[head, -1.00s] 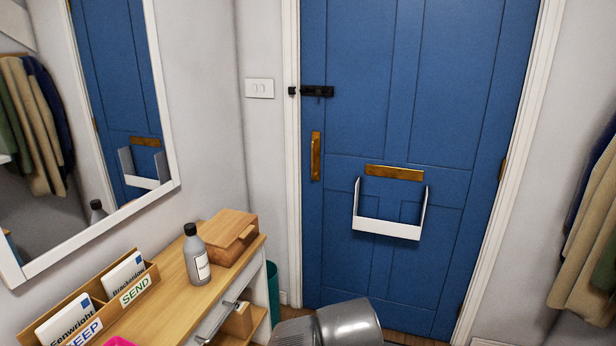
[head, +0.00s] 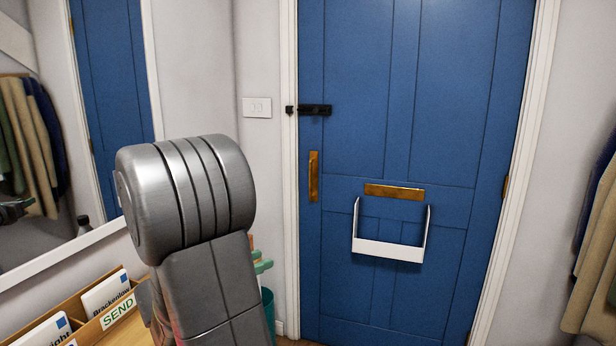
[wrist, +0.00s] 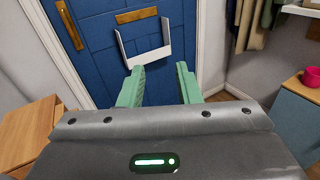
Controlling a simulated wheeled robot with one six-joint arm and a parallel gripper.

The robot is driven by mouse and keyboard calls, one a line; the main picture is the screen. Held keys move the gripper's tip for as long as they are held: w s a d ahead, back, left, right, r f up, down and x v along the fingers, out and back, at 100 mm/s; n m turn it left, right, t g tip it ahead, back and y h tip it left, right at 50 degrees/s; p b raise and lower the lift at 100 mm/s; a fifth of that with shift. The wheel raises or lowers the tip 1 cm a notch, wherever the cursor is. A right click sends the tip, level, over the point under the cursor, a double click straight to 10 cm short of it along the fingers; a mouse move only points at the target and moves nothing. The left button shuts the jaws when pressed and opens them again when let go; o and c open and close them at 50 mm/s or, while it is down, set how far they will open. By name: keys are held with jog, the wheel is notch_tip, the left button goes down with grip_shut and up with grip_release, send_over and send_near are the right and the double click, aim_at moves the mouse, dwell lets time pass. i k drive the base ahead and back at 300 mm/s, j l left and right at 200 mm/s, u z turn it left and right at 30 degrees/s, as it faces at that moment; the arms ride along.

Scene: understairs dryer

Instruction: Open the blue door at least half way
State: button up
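The blue door (head: 365,140) stands shut in its white frame in the head view. A black bolt (head: 314,110) sits at its left edge and reaches to the frame. Below it is an upright brass handle plate (head: 314,176). A brass letter slot (head: 394,192) and a white wire-sided letter tray (head: 388,250) are lower on the door. In the wrist view the door (wrist: 105,75) lies ahead of my gripper (wrist: 160,82). Its two green fingers are apart with nothing between them, short of the door. In the head view my arm hides most of the gripper.
A wooden letter rack (head: 75,315) stands on the console at the lower left, partly behind my arm. A mirror (head: 100,225) hangs on the left wall. A light switch (head: 257,107) is beside the frame. Coats (head: 598,240) hang at the right.

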aim_at(403, 176)
jog(key=i+l+u, duration=0.45)
jog(key=i+l, duration=1.3)
jog(key=i, duration=0.05)
